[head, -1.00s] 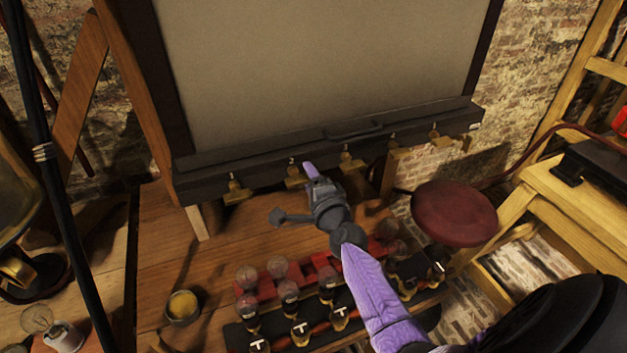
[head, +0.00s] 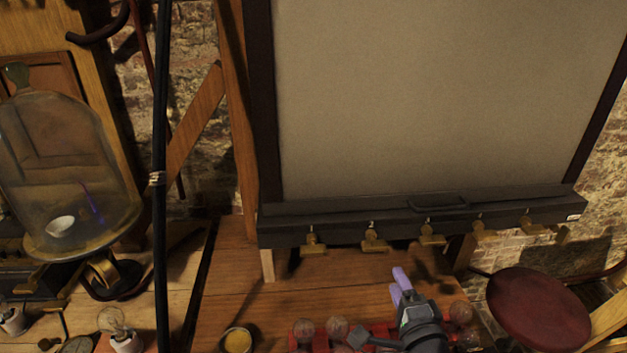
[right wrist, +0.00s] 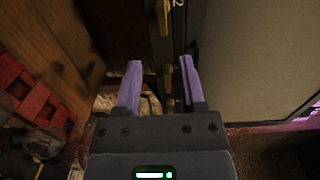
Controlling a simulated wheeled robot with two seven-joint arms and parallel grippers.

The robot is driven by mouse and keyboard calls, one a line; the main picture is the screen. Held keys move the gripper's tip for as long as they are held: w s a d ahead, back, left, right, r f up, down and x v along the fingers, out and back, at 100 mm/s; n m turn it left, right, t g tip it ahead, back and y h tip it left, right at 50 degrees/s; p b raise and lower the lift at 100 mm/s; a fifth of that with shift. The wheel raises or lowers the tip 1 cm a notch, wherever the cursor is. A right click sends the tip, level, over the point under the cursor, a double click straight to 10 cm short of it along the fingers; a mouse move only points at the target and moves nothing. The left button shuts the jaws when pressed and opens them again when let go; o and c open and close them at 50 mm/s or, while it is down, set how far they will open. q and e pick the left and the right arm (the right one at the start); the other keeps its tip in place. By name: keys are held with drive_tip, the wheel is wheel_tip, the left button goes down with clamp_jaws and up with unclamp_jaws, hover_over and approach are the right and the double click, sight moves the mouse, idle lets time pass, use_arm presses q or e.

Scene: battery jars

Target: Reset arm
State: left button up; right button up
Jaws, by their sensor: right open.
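My right gripper (head: 402,288) is at the lower right of centre in the head view, above the wooden table and below the dark ledge of the framed panel. Its two purple fingers also show in the right wrist view (right wrist: 160,85), spread apart with nothing between them. The gripper is open and empty. Most of my right arm is cut off by the bottom of the head view. My left gripper is not in view.
A framed grey panel (head: 430,100) has a ledge with several brass fittings (head: 374,241). Glass bulbs (head: 337,327) in a red rack stand close to the gripper. A round red stool (head: 540,310) is at right. A glass jar (head: 65,170) and small bowl (head: 238,340) are at left.

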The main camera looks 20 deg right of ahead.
drive_tip(key=s+a+f+n+g+y, duration=0.25)
drive_tip(key=a+n+y, duration=0.35)
drive_tip(key=a+n, duration=0.3)
drive_tip(key=s+a+f+n+g+h, duration=0.1)
drive_tip(key=s+a+f+n+g, duration=0.1)
drive_tip(key=s+n+g, duration=0.5)
drive_tip(key=s+a+f+n+g+h, duration=0.1)
drive_tip(key=s+a+f+n+g, duration=0.1)
drive_tip(key=s+n+g, duration=0.5)
drive_tip(key=s+f+t+b, duration=0.1)
drive_tip(key=s+f+b, duration=0.15)
drive_tip(key=f, duration=0.95)
drive_tip(key=s+f+b, duration=0.1)
drive_tip(key=f+b, duration=0.2)
drive_tip(key=f, duration=0.8)
use_arm(q)
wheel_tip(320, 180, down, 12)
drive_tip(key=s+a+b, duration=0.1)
drive_tip(key=b, duration=0.5)
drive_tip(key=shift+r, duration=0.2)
use_arm(e)
drive_tip(key=s+d+f+g, duration=0.1)
drive_tip(key=s+d+f, duration=0.2)
drive_tip(key=s+f, duration=1.1)
wheel_tip(320, 180, down, 4)
drive_tip(key=shift+s+d+f+h, duration=0.1)
drive_tip(key=shift+s+d+h, duration=0.1)
drive_tip(key=shift+h, duration=0.2)
